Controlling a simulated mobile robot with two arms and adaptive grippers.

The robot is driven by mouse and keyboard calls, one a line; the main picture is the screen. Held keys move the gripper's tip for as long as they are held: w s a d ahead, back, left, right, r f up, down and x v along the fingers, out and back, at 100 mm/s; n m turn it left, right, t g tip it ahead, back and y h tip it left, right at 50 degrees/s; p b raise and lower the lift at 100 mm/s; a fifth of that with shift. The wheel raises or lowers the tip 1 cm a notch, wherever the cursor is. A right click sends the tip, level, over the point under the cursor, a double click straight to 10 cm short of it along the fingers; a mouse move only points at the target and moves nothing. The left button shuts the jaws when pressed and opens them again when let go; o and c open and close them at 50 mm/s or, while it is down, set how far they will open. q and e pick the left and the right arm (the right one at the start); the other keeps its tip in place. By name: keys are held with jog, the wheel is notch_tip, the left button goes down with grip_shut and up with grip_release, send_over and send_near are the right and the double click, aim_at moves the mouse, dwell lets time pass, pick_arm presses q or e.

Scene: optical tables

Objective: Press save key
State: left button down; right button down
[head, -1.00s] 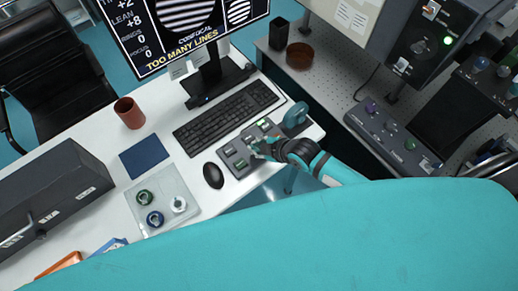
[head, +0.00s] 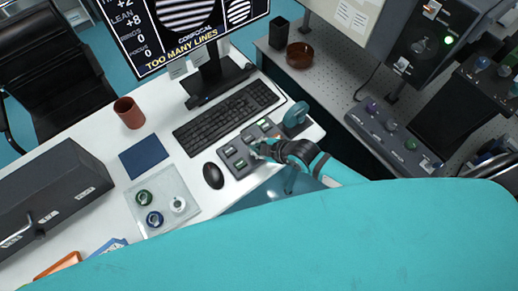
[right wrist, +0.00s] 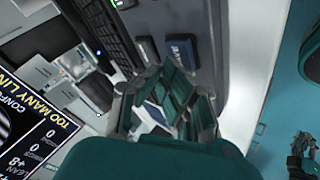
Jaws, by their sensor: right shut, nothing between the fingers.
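The grey key pad (head: 229,156) lies on the white desk, between the keyboard and the desk's near edge. It bears several dark keys, some with green labels. My right gripper (head: 259,149) is shut and empty, low over the near side of the pad, and covers part of it. In the right wrist view its fingers (right wrist: 172,88) are beside a blue key (right wrist: 180,48) with pale lettering too small to read surely. I cannot tell whether a fingertip touches a key. What seems to be my left gripper (right wrist: 300,150) shows small at the lower right; its jaw state is unclear.
The keyboard (head: 226,117) lies behind the pad and the black mouse (head: 213,175) to its left. A teal tape-dispenser-like object (head: 296,115) stands at its right end. The monitor (head: 195,30) reads "TOO MANY LINES". The desk edge is close to my right gripper.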

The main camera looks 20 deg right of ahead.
jog(key=shift+f, duration=0.45)
dwell(0.4)
dwell(0.3)
jog(key=shift+r+p, duration=0.7)
jog(key=shift+r, duration=0.15)
jog(key=shift+r, duration=0.1)
notch_tip(320, 180, up, 5)
jog(key=p, duration=0.5)
dwell(0.5)
